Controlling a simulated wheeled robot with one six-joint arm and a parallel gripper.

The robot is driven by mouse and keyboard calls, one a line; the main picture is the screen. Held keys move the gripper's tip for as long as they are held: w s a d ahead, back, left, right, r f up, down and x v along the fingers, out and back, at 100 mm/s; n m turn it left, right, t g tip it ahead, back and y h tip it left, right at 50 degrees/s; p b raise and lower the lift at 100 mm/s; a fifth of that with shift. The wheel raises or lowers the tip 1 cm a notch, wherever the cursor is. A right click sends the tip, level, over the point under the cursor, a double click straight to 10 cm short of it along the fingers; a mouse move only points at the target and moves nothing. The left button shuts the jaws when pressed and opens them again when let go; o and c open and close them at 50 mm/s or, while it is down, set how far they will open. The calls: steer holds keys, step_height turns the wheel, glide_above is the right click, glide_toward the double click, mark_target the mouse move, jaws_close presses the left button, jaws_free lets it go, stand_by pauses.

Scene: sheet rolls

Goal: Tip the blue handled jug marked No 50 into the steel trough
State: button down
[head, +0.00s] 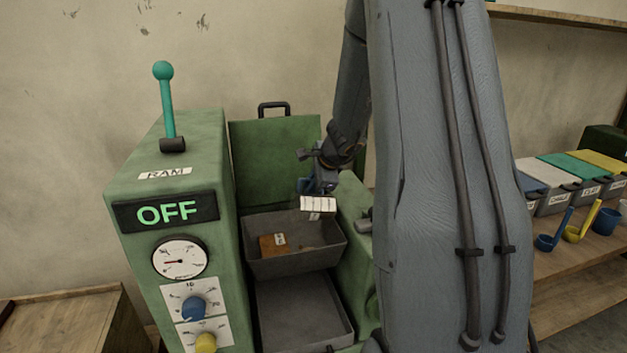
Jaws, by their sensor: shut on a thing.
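My gripper (320,165) hangs at the end of my arm above the open front of a green machine. It is shut on a small blue jug (305,185), which is partly hidden by the gripper. A white, lined piece (318,204) shows at the jug's lower right; I cannot tell whether it is a label, and no No 50 mark is readable. The grey steel trough (337,251) lies just below, apart from the jug. In it are a brown piece with a small white tag (272,244) and some brown bits.
A second grey tray (308,312) sits lower in front. The machine's RAM housing (165,190), with a teal lever (167,105) and lit OFF sign, stands left.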

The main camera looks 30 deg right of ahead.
steer(key=a+r+h+p, duration=0.1)
steer(key=p, duration=0.2)
steer(key=shift+w+a+r+n+g+h, duration=0.1)
steer(key=shift+a+r+n+g+h, duration=0.05)
steer(key=shift+n+g+h, duration=0.2)
steer(key=shift+w+a+r+n+g+h+p, duration=0.15)
steer(key=shift+a+r+n+h+p, duration=0.2)
steer(key=shift+h+p, duration=0.7)
steer(key=shift+w+a+r+n+g+h+p, duration=0.15)
steer(key=shift+a+h+p, duration=0.3)
steer(key=shift+p, duration=1.25)
steer(key=shift+w+a+r+n+g+h+p, duration=0.2)
steer(key=shift+a+h+p, duration=0.35)
steer(key=shift+p, duration=0.8)
steer(key=shift+s+d+f, duration=0.1)
step_height(320, 180, up, 8)
